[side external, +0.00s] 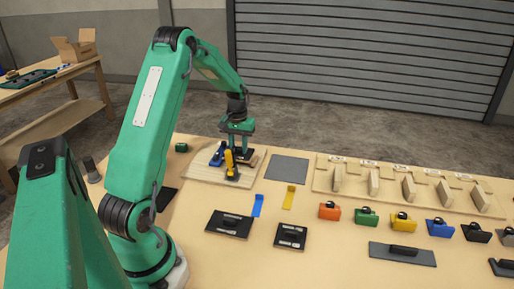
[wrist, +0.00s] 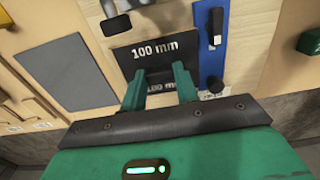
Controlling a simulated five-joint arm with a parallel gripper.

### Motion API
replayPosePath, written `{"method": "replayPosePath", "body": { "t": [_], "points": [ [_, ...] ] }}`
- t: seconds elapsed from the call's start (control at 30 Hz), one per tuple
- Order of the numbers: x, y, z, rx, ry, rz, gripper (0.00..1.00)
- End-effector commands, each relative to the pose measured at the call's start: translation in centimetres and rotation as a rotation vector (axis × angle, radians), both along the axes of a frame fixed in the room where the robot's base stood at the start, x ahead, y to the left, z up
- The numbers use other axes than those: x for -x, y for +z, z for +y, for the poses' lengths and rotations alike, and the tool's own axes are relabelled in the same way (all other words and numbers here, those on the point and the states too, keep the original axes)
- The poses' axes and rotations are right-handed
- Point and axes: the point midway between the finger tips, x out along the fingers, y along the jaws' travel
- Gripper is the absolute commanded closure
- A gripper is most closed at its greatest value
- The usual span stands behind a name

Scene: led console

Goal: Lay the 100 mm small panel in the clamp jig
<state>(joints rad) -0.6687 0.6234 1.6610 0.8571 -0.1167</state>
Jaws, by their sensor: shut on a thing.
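The clamp jig is a pale wooden board (side external: 197,173) at the back left of the table, with a blue clamp (side external: 217,156) and a yellow clamp (side external: 231,167) on it. My gripper (wrist: 159,88) is shut on the small panel (wrist: 153,53), a dark plate marked 100 mm. A second, partly covered 100 mm marking shows between the fingers. In the side view my gripper (side external: 238,149) is low over the jig, behind the clamps, and the panel is mostly hidden. In the wrist view a blue strip with a black handle (wrist: 215,27) lies right of the panel. I cannot tell whether the panel touches the board.
A grey square (side external: 287,168) lies right of the jig. Two dark panels (side external: 229,223) (side external: 291,235) and blue (side external: 258,204) and yellow (side external: 289,197) strips lie in front. Coloured handled blocks (side external: 367,218) and a wooden rack (side external: 407,187) fill the right side.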

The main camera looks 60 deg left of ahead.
Motion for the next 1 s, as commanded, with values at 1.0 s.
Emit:
{"method": "replayPosePath", "body": {
  "t": [1.0],
  "points": [
    [0.00,-0.87,0.00,0.000,0.000,0.000,0.93]
  ]
}}
